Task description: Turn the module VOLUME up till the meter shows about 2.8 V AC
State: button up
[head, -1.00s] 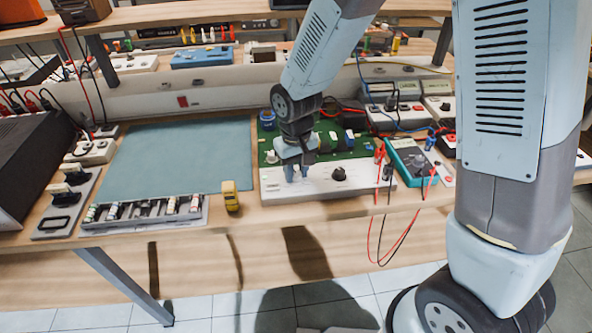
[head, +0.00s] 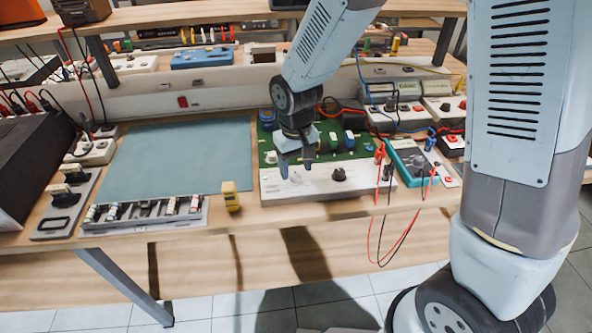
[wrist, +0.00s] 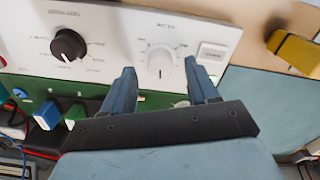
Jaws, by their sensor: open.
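The module is a white panel (head: 312,188) at the bench's front edge, with a green circuit board (head: 352,155) behind it. It carries a black knob (head: 338,174), also in the wrist view (wrist: 68,45), and a pale knob (wrist: 160,66). The printed labels are too blurred to read. My gripper (head: 296,168) is open above the pale knob. In the wrist view its fingertips (wrist: 159,72) stand on either side of that knob, with clear gaps. The teal meter (head: 412,163) lies right of the module; I cannot read its display.
Red and black leads (head: 381,215) hang over the bench edge near the meter. A yellow object (head: 231,196) stands left of the module, beside a parts tray (head: 145,212). The teal mat (head: 185,155) is clear. A white button (wrist: 212,52) sits beside the pale knob.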

aim_at(297, 174)
notch_tip(297, 174, up, 12)
jog(key=shift+f, duration=0.15)
dwell(0.5)
jog(key=s+d+r+m+t, duration=0.1)
jog(key=d+r+m, duration=0.1)
jog(key=d+r, duration=0.45)
jog(key=s+d+r+m+t, duration=0.15)
jog(key=d+r, duration=0.25)
jog(key=d, duration=0.6)
jog(key=s+d+r+m+t, duration=0.3)
jog(key=s+d, duration=0.5)
jog(key=d, duration=0.4)
jog(key=shift+v, duration=1)
jog(key=shift+d, duration=0.15)
dwell(2.8)
